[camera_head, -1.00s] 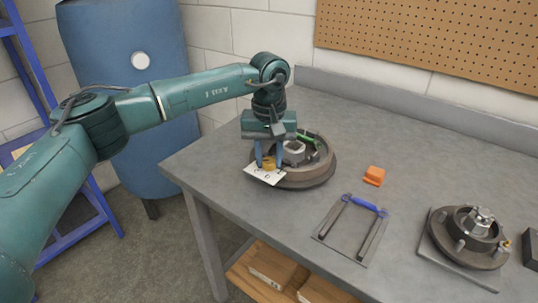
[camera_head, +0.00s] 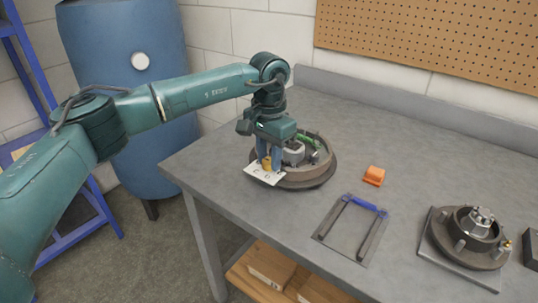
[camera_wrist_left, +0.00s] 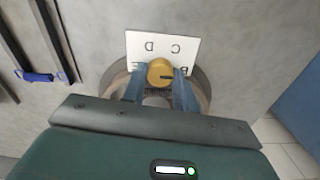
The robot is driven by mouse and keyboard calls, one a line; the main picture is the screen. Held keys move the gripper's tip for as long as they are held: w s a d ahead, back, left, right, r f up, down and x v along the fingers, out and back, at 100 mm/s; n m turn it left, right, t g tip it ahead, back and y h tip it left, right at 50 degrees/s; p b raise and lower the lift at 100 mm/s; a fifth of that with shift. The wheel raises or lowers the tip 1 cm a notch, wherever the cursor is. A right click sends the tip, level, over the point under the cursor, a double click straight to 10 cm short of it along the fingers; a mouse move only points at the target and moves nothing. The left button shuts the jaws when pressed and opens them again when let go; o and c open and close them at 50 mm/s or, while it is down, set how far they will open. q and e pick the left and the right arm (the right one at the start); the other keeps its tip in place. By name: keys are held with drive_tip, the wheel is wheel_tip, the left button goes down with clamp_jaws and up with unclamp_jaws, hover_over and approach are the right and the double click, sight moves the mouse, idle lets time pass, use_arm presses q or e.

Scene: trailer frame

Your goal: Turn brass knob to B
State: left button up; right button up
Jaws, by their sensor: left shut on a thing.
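The brass knob (camera_head: 267,163) is at the near-left side of a round dark drum (camera_head: 318,180) on the bench. My left gripper (camera_head: 268,158) points down, with its blue fingers on either side of the knob, shut on it. In the left wrist view, the knob (camera_wrist_left: 160,71) is between the fingertips (camera_wrist_left: 160,80). A dark line on its top points right, toward the letter B on the white card (camera_wrist_left: 150,43). C, D and part of another letter also show, upside down. The card (camera_head: 264,175) sticks out beside the drum. My right gripper is not in view.
An orange block (camera_head: 374,175), a blue-handled frame (camera_head: 352,228) and a hub on a plate (camera_head: 468,237) lie to the right on the grey bench (camera_head: 400,150). A blue barrel (camera_head: 135,80) stands behind my left arm. The bench's back middle is clear.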

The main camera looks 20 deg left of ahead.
sight(269, 160)
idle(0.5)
use_arm(q)
drive_tip(key=o, duration=1)
drive_tip(key=shift+r, duration=0.1)
wheel_tip(269, 160, up, 13)
